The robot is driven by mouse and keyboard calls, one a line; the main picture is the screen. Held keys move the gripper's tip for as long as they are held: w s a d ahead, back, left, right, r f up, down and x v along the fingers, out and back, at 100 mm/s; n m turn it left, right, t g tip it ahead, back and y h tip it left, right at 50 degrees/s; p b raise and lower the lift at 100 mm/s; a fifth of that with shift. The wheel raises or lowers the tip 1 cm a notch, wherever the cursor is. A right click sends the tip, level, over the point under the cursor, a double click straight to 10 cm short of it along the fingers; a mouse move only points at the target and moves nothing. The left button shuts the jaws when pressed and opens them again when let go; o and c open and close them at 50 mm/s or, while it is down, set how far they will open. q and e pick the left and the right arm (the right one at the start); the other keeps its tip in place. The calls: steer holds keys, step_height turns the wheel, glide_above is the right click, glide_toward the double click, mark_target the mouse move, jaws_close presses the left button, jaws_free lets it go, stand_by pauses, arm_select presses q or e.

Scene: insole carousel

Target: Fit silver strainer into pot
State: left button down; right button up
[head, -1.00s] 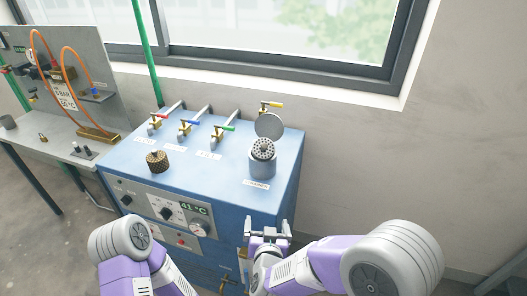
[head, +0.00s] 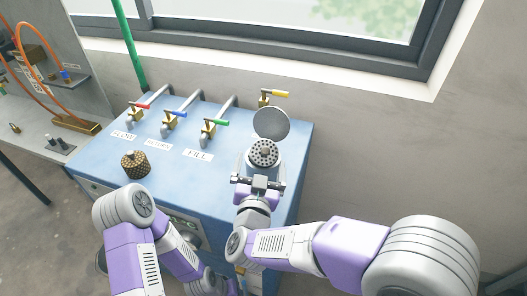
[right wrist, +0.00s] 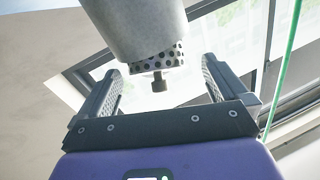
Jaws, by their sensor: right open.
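The silver strainer (head: 264,152) sits in the mouth of the grey pot (head: 279,166), on the right of the blue cabinet. Its perforated top and small knob show. In the right wrist view the pot (right wrist: 135,25) appears upside down, and a perforated band of the strainer (right wrist: 160,62) stands out past its rim, looking slightly tilted. How deep the strainer sits is hidden. My right gripper (head: 258,180) is open and empty in front of the pot, its fingers to either side of the knob in the wrist view.
The pot's round lid (head: 271,123) stands open behind it. A brass strainer (head: 135,164) sits at the cabinet's left. Several valves with coloured handles (head: 214,124) line the back, with a yellow-handled valve (head: 274,95) behind the lid. The cabinet top (head: 190,175) is clear mid-front.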

mark_target(263, 158)
steer(key=w, duration=0.2)
steer(key=w+d, duration=0.1)
steer(key=w, duration=0.1)
steer(key=shift+w+b, duration=0.4)
steer(key=shift+r, duration=0.1)
steer(key=c, duration=1.1)
